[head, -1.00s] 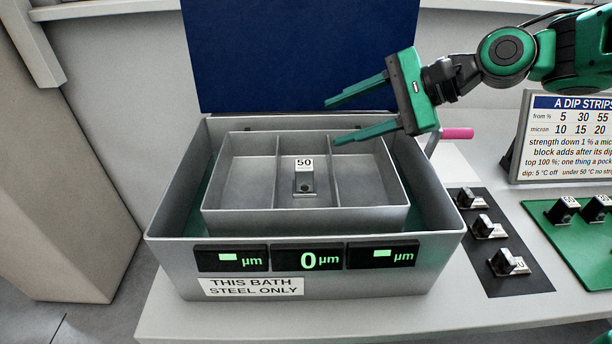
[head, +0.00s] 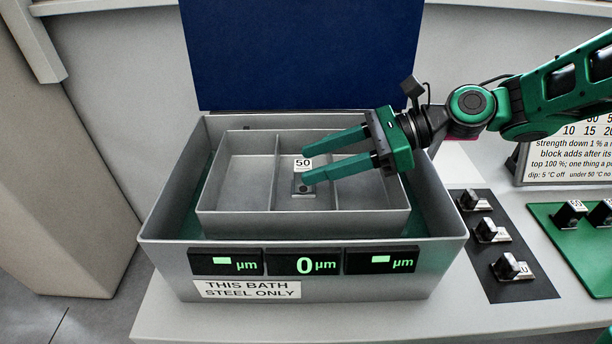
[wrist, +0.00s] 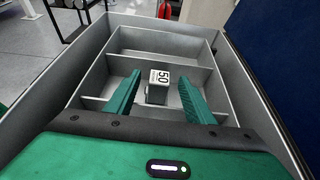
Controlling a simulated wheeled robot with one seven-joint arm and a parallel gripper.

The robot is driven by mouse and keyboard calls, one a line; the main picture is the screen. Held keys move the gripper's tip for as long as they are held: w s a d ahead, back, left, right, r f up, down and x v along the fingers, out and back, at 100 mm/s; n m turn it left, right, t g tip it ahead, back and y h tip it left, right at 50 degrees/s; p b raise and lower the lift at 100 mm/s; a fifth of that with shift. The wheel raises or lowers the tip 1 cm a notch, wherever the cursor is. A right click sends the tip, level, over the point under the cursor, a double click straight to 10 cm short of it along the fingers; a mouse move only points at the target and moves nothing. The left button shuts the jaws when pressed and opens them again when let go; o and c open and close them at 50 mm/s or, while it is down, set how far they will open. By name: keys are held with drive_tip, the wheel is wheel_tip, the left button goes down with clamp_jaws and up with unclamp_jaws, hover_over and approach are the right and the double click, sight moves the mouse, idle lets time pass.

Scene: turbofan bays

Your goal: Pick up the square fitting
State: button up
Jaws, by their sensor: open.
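A small grey square fitting with a white "50" label (head: 302,181) stands in the middle compartment of the grey divided tray (head: 236,222), which sits inside the bath. My gripper (head: 304,170) is open, its two green fingers reaching left over the middle compartment. In the wrist view the fitting (wrist: 158,88) shows between and slightly beyond the fingertips of my gripper (wrist: 160,88), with a gap on both sides.
The bath (head: 160,225) has high grey walls and a raised blue lid (head: 300,60) behind. Tray dividers stand on both sides of the middle compartment. To the right, several fittings rest on a black mat (head: 515,288) and a green mat (head: 560,232). A sign (head: 570,150) stands behind.

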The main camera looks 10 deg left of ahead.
sight(303, 164)
drive_tip(key=x, duration=0.3)
drive_tip(key=shift+a+f, duration=0.1)
clamp_jaws()
wheel_tip(303, 164, up, 5)
drive_tip(key=shift+f, duration=0.25)
drive_tip(key=s+a+r, duration=0.2)
drive_tip(key=s+r, duration=0.4)
drive_tip(key=s, duration=0.5)
drive_tip(key=shift+s+a+r, duration=0.2)
drive_tip(key=shift+r, duration=0.1)
